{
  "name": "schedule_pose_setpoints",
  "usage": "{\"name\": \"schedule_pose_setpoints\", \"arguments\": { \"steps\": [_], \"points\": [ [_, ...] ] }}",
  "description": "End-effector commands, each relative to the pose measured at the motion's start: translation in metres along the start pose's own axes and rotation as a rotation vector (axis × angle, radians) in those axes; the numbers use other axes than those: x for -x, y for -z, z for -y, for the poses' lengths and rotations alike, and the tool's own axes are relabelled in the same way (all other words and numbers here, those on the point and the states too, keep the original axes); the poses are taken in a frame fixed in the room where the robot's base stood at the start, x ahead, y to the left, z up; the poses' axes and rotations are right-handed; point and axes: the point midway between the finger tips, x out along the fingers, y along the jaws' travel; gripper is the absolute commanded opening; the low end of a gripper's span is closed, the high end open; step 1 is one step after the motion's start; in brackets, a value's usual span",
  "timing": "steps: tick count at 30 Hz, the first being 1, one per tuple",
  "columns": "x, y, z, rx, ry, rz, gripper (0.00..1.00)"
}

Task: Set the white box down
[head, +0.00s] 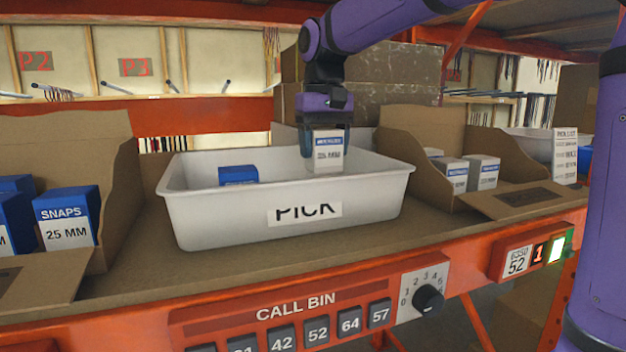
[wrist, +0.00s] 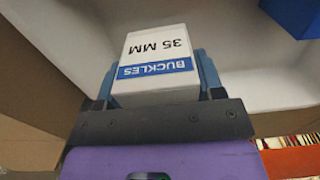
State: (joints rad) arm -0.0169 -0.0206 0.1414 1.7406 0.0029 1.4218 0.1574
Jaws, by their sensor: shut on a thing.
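The white box (head: 327,152) has a blue label band and is held upright in my gripper (head: 325,140). It is over the right part of the white PICK bin (head: 220,215), its lower part level with the bin's inside. In the wrist view the white box (wrist: 158,58) reads BUCKLES 35 MM, and the fingers of my gripper (wrist: 160,85) press on both its sides. Whether its underside touches the bin floor is hidden by the bin's front wall. A blue box (head: 238,175) is inside the bin at the left, apart from the white box.
An open carton (head: 110,160) with blue SNAPS boxes (head: 66,215) stands left of the bin. Another open carton (head: 425,135) with white boxes (head: 483,172) stands right. Large brown cartons (head: 375,75) are behind. The orange shelf edge (head: 240,308) carries buttons and a dial.

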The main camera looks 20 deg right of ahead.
Motion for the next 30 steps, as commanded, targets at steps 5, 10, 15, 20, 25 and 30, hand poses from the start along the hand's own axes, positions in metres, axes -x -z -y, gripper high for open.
{"name": "schedule_pose_setpoints", "arguments": {
  "steps": [5, 10, 15, 20, 25, 30],
  "points": [
    [-0.018, 0.000, 0.000, 0.000, 0.000, 0.000, 0.33],
    [-0.031, 0.000, 0.000, 0.000, 0.000, 0.001, 0.33],
    [-0.053, 0.000, 0.000, 0.000, 0.000, 0.002, 0.33],
    [-0.056, 0.000, 0.000, 0.000, 0.000, -0.002, 0.33],
    [-0.057, 0.000, 0.000, 0.000, 0.000, -0.001, 0.33],
    [-0.059, 0.000, 0.000, 0.000, 0.000, 0.000, 0.82]
  ]
}}
